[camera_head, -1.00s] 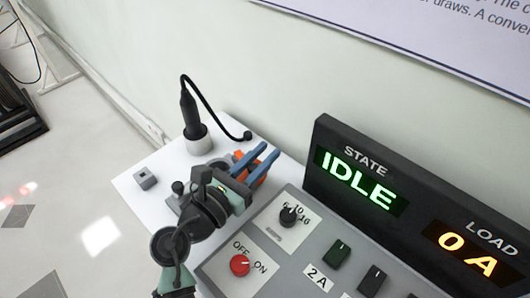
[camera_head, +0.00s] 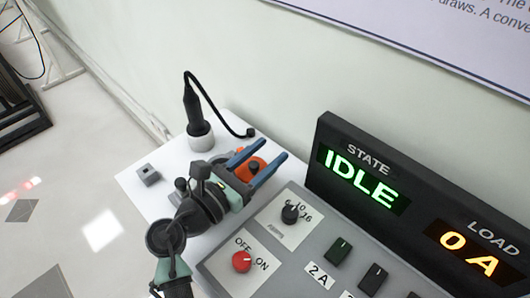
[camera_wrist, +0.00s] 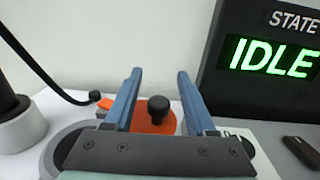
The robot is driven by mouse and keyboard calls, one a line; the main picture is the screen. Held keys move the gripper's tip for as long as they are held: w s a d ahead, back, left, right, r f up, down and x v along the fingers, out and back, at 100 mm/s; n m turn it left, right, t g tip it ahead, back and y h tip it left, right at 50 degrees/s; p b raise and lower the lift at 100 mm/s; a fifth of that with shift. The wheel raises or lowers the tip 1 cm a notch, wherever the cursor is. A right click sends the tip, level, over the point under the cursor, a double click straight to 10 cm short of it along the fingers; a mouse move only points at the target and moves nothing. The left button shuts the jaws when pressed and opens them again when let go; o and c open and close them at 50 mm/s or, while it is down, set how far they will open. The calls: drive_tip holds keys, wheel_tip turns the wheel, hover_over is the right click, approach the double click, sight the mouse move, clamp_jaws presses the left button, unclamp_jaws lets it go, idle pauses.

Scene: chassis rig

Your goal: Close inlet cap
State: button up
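My gripper (camera_head: 273,149) is open, its two blue fingers spread apart. In the wrist view my gripper (camera_wrist: 159,74) shows an orange piece (camera_wrist: 150,122) with a black knob (camera_wrist: 158,108) beyond and between the fingers, untouched as far as I can see. The orange piece (camera_head: 250,168) shows between the fingers in the head view too, partly hidden by them. It looks like the inlet cap, but I cannot tell whether it is open or closed.
A black plug with a cable stands in a white holder (camera_head: 201,141). A small grey block (camera_head: 148,175) lies on the white table (camera_head: 135,188). A grey control panel with a red knob (camera_head: 242,261) and a dark IDLE display (camera_head: 322,141) stand right. The wall is behind.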

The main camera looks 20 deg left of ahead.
drive_tip(key=shift+s, duration=0.1)
drive_tip(key=v, duration=1.2)
drive_tip(key=shift+s+a+r+p, duration=0.1)
drive_tip(key=shift+s+p, duration=0.2)
drive_tip(key=shift+s, duration=0.1)
